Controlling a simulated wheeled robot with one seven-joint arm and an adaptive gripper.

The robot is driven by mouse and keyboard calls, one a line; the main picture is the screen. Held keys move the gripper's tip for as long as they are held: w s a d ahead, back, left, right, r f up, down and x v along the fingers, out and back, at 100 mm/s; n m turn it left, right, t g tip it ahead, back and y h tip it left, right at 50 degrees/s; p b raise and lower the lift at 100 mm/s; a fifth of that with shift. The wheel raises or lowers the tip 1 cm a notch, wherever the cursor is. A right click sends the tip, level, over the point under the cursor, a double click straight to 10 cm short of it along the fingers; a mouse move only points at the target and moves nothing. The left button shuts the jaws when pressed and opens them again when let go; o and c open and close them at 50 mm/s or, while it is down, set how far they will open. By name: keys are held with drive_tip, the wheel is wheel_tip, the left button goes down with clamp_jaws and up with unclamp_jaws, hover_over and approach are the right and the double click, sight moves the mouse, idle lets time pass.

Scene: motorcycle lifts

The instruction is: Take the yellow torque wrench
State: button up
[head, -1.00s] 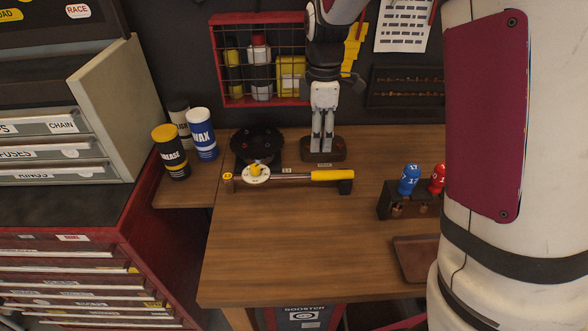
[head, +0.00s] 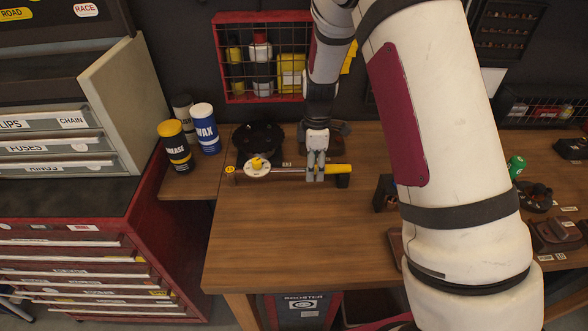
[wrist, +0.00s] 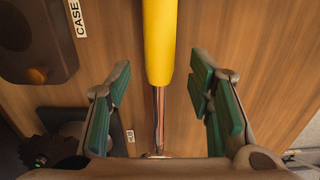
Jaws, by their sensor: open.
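The yellow torque wrench lies level across the wooden bench, its yellow handle (head: 339,169) to the right and its metal shaft (head: 287,171) running left to a round white-and-yellow piece. In the wrist view its yellow handle (wrist: 159,40) and bare shaft (wrist: 158,118) run between my jaws. My gripper (head: 315,178) is over the wrench near where handle meets shaft. In the wrist view my gripper (wrist: 160,95) is open, with green pads on both sides of the wrench and a gap on each side. Whether the fingertips reach bench height is unclear.
A black round piece (head: 259,138) stands behind the wrench's left end. Grease (head: 175,147) and wax (head: 206,128) cans stand at left. A red wire rack (head: 262,60) hangs behind. The bench front (head: 290,245) is clear; my arm hides part of its right side.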

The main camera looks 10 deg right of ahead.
drive_tip(key=shift+f, duration=0.45)
clamp_jaws()
drive_tip(key=shift+w+r, duration=0.1)
drive_tip(key=shift+r, duration=0.1)
